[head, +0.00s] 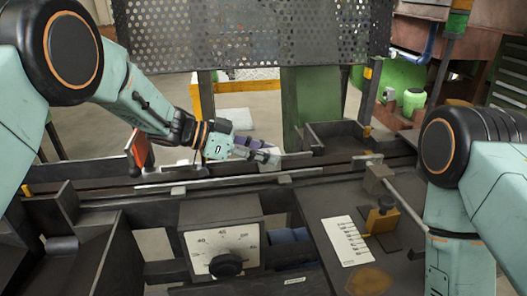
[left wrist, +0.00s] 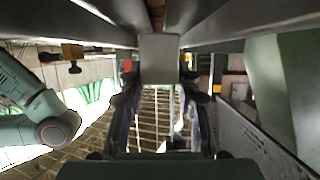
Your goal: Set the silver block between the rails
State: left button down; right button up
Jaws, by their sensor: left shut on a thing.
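My left gripper (head: 258,151) reaches in from the left over the dark rails (head: 318,164), which run across the bench. It is shut on the silver block (left wrist: 160,57), a plain grey box held between the fingertips in the left wrist view. In the head view the fingers and their small size make the block hard to make out. In the left wrist view the rails (left wrist: 225,22) run away on both sides of the block. I cannot tell whether the block touches them. My right arm stands at the right of the head view; its gripper is out of frame.
A dial box (head: 224,247) and a panel with a white scale card (head: 347,241) are in front of the rails. A perforated guard (head: 250,35) hangs behind. A metal rod (head: 404,202) lies near my right arm.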

pick_arm(q)
jog(key=shift+f, duration=0.4)
dwell(0.5)
jog(key=c, duration=0.9)
grip_release()
jog(key=shift+o, duration=0.2)
notch_tip(320, 180, up, 10)
